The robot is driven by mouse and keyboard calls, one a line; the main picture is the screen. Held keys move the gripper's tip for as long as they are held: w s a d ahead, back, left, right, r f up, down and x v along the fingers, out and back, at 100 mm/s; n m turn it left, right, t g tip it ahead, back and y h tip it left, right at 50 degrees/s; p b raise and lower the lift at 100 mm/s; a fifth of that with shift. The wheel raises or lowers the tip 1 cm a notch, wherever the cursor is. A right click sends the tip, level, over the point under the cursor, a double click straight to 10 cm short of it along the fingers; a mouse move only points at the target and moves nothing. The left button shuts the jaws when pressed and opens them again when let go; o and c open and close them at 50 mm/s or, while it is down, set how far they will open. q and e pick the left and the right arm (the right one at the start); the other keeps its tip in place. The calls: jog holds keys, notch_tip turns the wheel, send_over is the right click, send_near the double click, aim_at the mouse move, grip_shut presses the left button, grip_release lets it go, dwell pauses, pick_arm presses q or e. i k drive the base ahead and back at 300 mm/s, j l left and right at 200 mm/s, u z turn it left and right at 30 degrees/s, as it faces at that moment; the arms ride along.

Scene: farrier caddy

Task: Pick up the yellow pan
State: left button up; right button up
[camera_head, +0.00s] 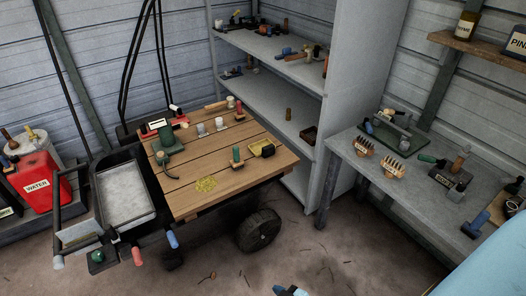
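A small yellow pan-like piece (262,148) with a dark inside sits near the right edge of the wooden cart top (215,165). A flat yellow mesh-like patch (206,184) lies near the cart's front edge. A green-handled tool (237,157) stands just left of the yellow pan, with a small gap between them. Neither of my grippers shows clearly in the head view.
A green device (167,146) and several small items stand on the cart. A grey tray (124,195) is at its left and a wheel (257,230) below. A grey bench (415,185) stands right. A blue and dark object (290,290) at the bottom edge is unclear.

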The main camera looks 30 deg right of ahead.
aim_at(265, 147)
jog(key=i+l, duration=0.35)
jog(key=i+l+z, duration=0.1)
jog(key=i+l, duration=0.25)
jog(key=i, duration=0.25)
jog(key=i+l, duration=0.3)
jog(key=i, duration=0.15)
